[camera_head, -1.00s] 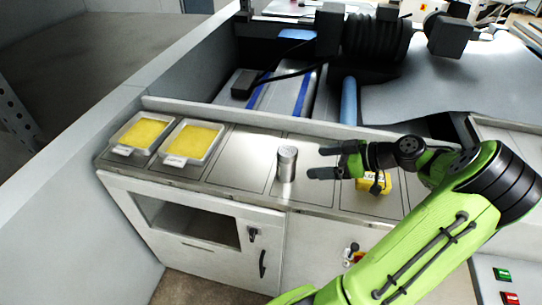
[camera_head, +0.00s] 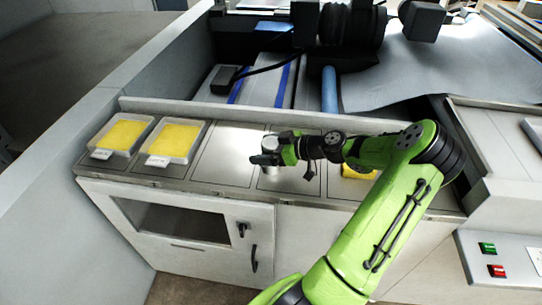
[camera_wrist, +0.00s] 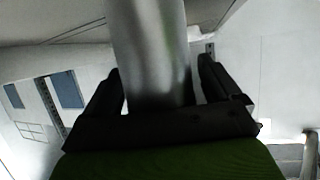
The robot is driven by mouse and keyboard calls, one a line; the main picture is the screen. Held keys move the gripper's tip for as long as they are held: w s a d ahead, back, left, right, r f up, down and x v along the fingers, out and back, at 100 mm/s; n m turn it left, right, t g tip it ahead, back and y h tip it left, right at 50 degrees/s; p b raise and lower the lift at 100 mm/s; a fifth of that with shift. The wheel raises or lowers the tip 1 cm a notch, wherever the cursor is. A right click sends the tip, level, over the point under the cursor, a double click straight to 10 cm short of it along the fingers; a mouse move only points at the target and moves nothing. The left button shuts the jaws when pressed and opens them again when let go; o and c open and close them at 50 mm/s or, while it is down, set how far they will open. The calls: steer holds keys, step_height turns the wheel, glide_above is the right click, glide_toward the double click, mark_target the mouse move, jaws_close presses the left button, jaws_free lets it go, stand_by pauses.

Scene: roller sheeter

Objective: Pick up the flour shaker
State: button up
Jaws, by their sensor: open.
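The flour shaker (camera_head: 271,144) is a silver metal cylinder standing upright on the steel counter, partly hidden by my gripper (camera_head: 262,160) in the head view. In the wrist view the shaker (camera_wrist: 153,50) rises large between the two dark fingers of my gripper (camera_wrist: 158,95). One finger lies on each side of it. A gap shows beside the right finger, and the left finger looks close to the shaker. My gripper is open around the shaker.
Two trays of yellow contents, a left one (camera_head: 103,154) and a right one (camera_head: 151,160), sit at the counter's left. A yellow item (camera_head: 358,172) is partly hidden behind my arm. The counter between the trays and shaker is clear.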

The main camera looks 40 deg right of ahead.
steer(key=shift+c, duration=1)
steer(key=c, duration=1)
